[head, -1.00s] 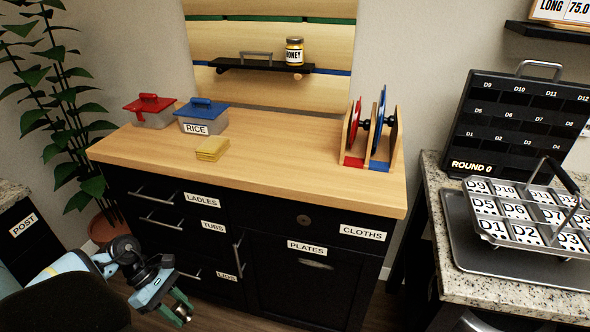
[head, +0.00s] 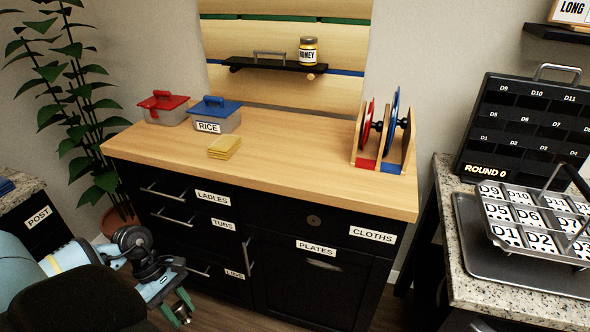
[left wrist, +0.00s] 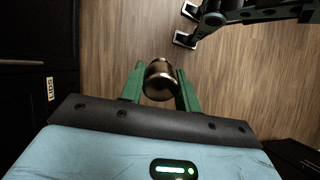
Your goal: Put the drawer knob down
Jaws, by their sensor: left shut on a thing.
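The drawer knob (left wrist: 159,80) is a round, dark metallic piece, seen in the left wrist view between the green fingers of my left gripper (left wrist: 160,88). The fingers are shut on it and hold it above the wood floor. In the head view the same gripper (head: 181,308) is low at the left, in front of the dark cabinet, with the knob (head: 184,314) small at its tips. A dark jointed part, perhaps my right gripper (left wrist: 188,26), shows at the top of the left wrist view; its jaw state is unclear.
The wooden counter (head: 290,170) has a clear middle. On it are a red-lidded box (head: 167,110), a RICE box (head: 217,116), yellow cloths (head: 224,147) and a reel rack (head: 385,140). The CLOTHS drawer (head: 340,229) bears a round brownish disc (head: 314,221).

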